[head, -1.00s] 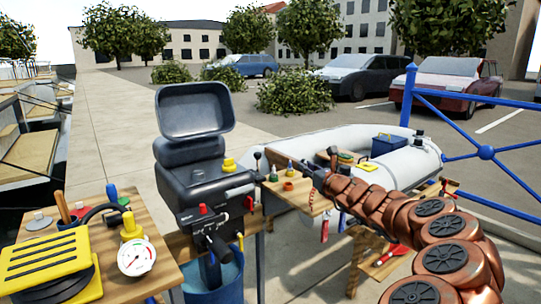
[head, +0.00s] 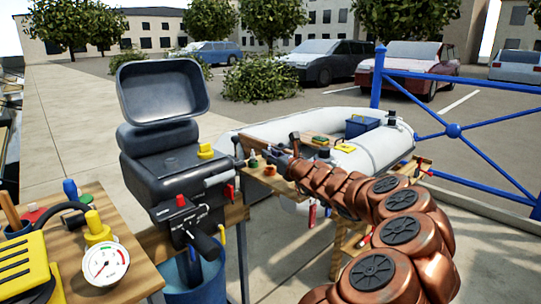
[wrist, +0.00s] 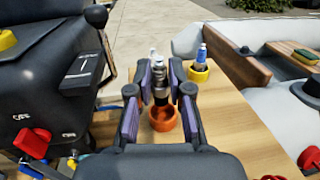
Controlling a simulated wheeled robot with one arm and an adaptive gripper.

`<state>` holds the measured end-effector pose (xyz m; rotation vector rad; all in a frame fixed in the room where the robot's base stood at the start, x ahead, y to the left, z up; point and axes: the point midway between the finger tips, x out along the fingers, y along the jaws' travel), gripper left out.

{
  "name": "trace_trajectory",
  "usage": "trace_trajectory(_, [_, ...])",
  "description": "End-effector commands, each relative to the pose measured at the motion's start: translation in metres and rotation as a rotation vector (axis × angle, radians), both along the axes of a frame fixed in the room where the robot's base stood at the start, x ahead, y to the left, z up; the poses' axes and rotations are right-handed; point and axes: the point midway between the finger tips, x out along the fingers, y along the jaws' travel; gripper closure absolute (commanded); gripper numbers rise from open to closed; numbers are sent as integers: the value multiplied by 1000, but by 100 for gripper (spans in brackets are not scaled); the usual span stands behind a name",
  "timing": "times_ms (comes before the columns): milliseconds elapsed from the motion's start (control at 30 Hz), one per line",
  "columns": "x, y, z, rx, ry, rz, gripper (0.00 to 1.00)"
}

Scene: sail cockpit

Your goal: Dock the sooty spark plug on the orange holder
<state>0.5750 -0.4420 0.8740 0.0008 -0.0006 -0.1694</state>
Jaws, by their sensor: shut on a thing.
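The spark plug (wrist: 159,78), pale metal with a dark lower part, stands about upright between the two fingers of my gripper (wrist: 160,70) in the wrist view. My gripper is shut on it. The orange holder (wrist: 163,120), a small round cup, is on the wooden bench just below the plug in that picture. I cannot tell whether the plug's lower end touches the holder. In the head view the orange holder (head: 270,170) shows beside my gripper (head: 284,166), and the plug cannot be made out there.
A blue-topped plug (wrist: 202,54) stands in a yellow holder (wrist: 199,73) just right of my gripper. The black outboard motor (head: 170,165) stands close on the left. The inflatable boat (head: 300,130) lies behind the bench (wrist: 235,115).

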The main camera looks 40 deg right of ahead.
Motion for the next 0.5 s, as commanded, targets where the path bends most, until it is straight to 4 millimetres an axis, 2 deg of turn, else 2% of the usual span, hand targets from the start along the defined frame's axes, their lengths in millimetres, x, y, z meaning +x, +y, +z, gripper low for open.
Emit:
trace_trajectory(33, [0,0,-10,0,0,-1,100])
trace_trajectory(200, [-1,-1,-18,0,0,-2,100])
trace_trajectory(500, [-1,-1,-19,-1,0,-3,100])
